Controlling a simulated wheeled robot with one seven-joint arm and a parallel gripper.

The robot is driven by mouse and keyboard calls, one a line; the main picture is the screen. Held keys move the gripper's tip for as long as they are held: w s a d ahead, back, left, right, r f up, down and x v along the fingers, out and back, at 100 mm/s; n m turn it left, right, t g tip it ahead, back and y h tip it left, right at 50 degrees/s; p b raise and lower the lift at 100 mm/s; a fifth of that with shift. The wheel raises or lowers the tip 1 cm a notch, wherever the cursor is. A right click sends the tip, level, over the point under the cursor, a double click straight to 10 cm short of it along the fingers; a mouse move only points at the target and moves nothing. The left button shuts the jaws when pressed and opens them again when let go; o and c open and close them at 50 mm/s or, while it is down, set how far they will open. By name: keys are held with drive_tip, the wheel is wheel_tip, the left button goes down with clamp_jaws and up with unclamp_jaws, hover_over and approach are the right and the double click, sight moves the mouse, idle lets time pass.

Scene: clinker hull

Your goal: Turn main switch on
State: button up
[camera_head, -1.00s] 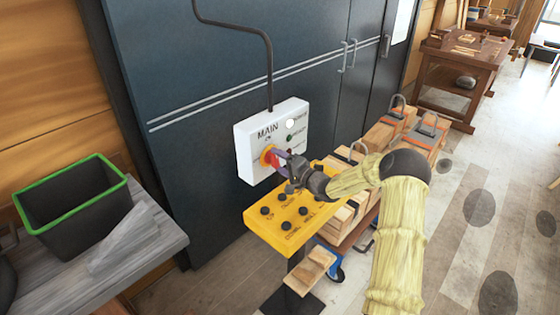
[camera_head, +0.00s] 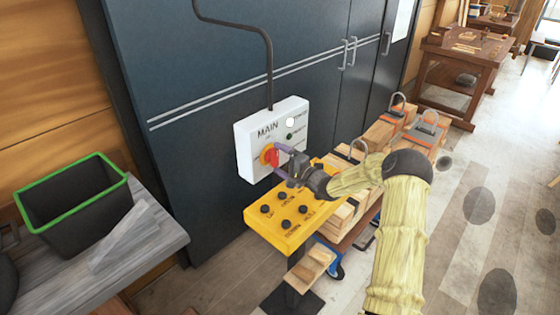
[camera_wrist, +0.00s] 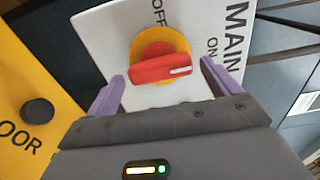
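The white MAIN switch box (camera_head: 250,150) is fixed to the dark cabinet. Its red rotary handle (camera_head: 271,156) sits on a yellow ring and also shows in the wrist view (camera_wrist: 158,69). In the wrist view, the handle's white mark is at its right end, on the side where ON is printed; OFF is printed above the ring. My gripper (camera_head: 283,160) is in front of the handle. In the wrist view my gripper (camera_wrist: 163,84) is open, its purple fingers apart on either side of the handle, with a visible gap to it. Nothing is held.
A yellow button panel (camera_head: 275,228) stands just below the switch box, close under my gripper. Wooden beams (camera_head: 385,132) lie behind it. A black bin with a green rim (camera_head: 70,172) stands on a grey bench at left. Open floor lies at right.

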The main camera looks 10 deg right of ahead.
drive_tip(key=b+v, duration=0.5)
drive_tip(key=v, duration=1.2)
drive_tip(key=shift+s+d+b, duration=0.15)
drive_tip(key=shift+s+b, duration=0.15)
drive_tip(key=shift+w, duration=0.1)
drive_tip(key=s+a+f+n+g+h, duration=0.3)
drive_tip(key=s+a+n+g+h, duration=0.15)
drive_tip(key=h, duration=0.35)
drive_tip(key=s+a+r+n+g+h, duration=0.1)
drive_tip(key=s+a+n+g, duration=0.2)
drive_tip(key=s, duration=0.7)
drive_tip(key=s+a+r+n+g+h, duration=0.1)
drive_tip(key=s+a+n+g, duration=0.2)
drive_tip(key=s, duration=0.8)
drive_tip(key=shift+s+a+g+h, duration=0.3)
drive_tip(key=shift+a+g, duration=0.15)
drive_tip(key=shift+g, duration=0.3)
